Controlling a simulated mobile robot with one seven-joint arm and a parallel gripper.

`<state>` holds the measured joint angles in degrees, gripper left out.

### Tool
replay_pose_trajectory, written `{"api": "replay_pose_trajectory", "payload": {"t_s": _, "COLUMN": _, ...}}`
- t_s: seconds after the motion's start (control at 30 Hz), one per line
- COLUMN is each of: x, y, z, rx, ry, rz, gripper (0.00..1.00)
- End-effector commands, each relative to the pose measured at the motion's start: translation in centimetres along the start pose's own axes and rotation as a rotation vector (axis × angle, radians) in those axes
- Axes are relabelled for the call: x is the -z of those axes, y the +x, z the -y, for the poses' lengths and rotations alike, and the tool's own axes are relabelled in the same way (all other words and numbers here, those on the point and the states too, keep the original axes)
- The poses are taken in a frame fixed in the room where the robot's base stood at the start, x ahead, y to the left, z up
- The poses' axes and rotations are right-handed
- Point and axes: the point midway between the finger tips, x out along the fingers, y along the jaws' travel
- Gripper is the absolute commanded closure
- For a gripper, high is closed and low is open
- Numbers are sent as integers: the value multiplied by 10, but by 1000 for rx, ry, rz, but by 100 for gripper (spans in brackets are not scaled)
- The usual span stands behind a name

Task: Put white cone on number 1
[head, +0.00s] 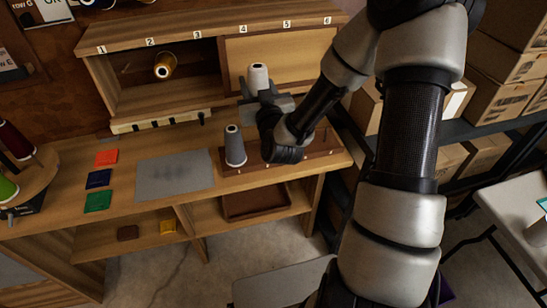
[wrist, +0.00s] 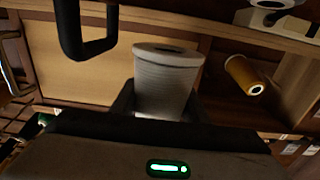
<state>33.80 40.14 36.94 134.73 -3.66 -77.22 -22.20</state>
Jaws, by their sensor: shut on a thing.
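My gripper (head: 258,93) is shut on the white cone (head: 258,76) and holds it upright in the air, in front of the closed tan panel at the right of the wall cabinet. In the wrist view the white cone (wrist: 167,82) stands between the fingers, its top rim towards me. The number 1 label (head: 101,49) is at the left end of the cabinet's top edge, left of my gripper, in a row running to 6. A grey cone (head: 235,146) stands upright on the brown board (head: 318,150) on the bench, below and left of my gripper.
A gold spool (head: 163,67) lies in the open cabinet compartment and shows in the wrist view (wrist: 245,76). A grey mat (head: 175,171) and red, blue and green squares (head: 98,201) lie on the bench. Cardboard boxes (head: 497,60) fill shelves at the right.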

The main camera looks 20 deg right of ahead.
Motion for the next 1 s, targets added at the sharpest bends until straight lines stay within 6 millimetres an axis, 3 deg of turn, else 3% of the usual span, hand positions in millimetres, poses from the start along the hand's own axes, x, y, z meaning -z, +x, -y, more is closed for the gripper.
{"api": "replay_pose_trajectory", "payload": {"t_s": 0.23, "x": -13, "y": 3, "z": 1, "rx": 1, "ry": 5, "rz": 3, "gripper": 85}}
{"api": "replay_pose_trajectory", "payload": {"t_s": 0.6, "x": -107, "y": 2, "z": 1, "rx": -2, "ry": 8, "rz": 5, "gripper": 85}}
{"api": "replay_pose_trajectory", "payload": {"t_s": 1.0, "x": -156, "y": 3, "z": 1, "rx": -1, "ry": 4, "rz": 3, "gripper": 85}}
